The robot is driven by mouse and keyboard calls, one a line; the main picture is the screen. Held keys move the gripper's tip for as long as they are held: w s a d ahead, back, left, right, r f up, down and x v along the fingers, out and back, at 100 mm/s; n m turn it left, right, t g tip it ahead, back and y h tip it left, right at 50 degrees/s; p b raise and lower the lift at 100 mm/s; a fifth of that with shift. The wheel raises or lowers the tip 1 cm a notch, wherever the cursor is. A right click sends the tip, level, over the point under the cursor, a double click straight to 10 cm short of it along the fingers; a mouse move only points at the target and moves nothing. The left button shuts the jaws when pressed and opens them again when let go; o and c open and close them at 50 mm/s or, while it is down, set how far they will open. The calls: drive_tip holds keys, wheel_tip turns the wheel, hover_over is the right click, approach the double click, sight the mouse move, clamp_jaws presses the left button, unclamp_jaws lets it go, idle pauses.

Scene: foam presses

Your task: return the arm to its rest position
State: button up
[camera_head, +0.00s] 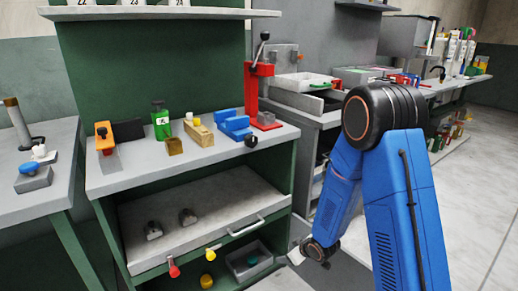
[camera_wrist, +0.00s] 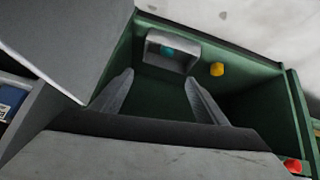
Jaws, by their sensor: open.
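My arm (camera_head: 385,190) is blue with black joints and bends down at the right of the head view. My gripper (camera_head: 296,256) is low, beside the right front of the green workbench (camera_head: 290,185); its fingers are hard to make out there. In the wrist view my gripper (camera_wrist: 160,78) shows two grey fingers spread apart with nothing between them. Beyond them is the green lower compartment of the bench, with a grey bin (camera_wrist: 172,66) holding a teal item (camera_wrist: 166,50).
The bench top (camera_head: 200,165) carries a red press (camera_head: 258,88), a green bottle (camera_head: 160,120) and blue blocks (camera_head: 233,123). A yellow item (camera_wrist: 217,69) lies near the bin. Open floor (camera_head: 470,200) is at right.

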drive_tip(key=s+d+r+m+h, duration=0.1)
drive_tip(key=s+d+r, duration=0.25)
drive_tip(key=r, duration=0.45)
drive_tip(key=s+d+r+m+h, duration=0.25)
drive_tip(key=d+r, duration=0.25)
drive_tip(key=r, duration=0.3)
drive_tip(key=s+d+r+m+h, duration=0.1)
drive_tip(key=s+d+r, duration=0.35)
drive_tip(key=r, duration=0.35)
drive_tip(key=s+d+r+m+g, duration=0.1)
drive_tip(key=s+r, duration=0.4)
drive_tip(key=s, duration=0.7)
drive_tip(key=s+d+r+m, duration=0.2)
drive_tip(key=s+r, duration=0.4)
drive_tip(key=s, duration=0.6)
drive_tip(key=shift+s+d+r+m+g, duration=0.25)
drive_tip(key=shift+s+d+m+g, duration=0.1)
drive_tip(key=shift+m+g, duration=0.1)
